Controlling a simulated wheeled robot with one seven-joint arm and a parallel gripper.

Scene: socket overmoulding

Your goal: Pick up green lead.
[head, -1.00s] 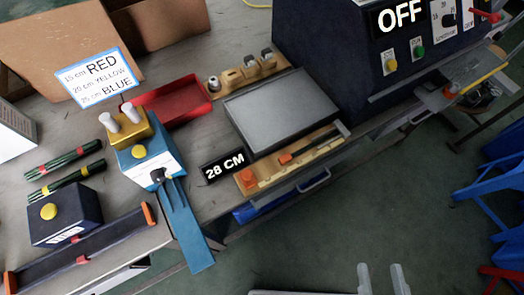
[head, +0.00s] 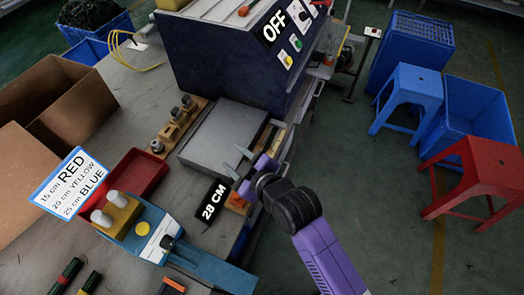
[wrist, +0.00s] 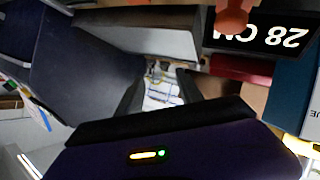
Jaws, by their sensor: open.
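A dark green lead bundle with a red band (head: 68,271) lies on the table at the lower left of the head view, partly cut off by the frame edge. A second one with a yellow band (head: 90,283) lies beside it, also cut off. My gripper (head: 237,162) is open and empty at the right, over the grey box with a flat lid (head: 218,135), well apart from the leads. In the wrist view its two dark fingers (wrist: 158,92) stand apart with nothing between them. No green lead shows there.
A sign (head: 70,183) stands left. The large dark machine (head: 235,50) is behind. Stools and crates stand on the floor at right.

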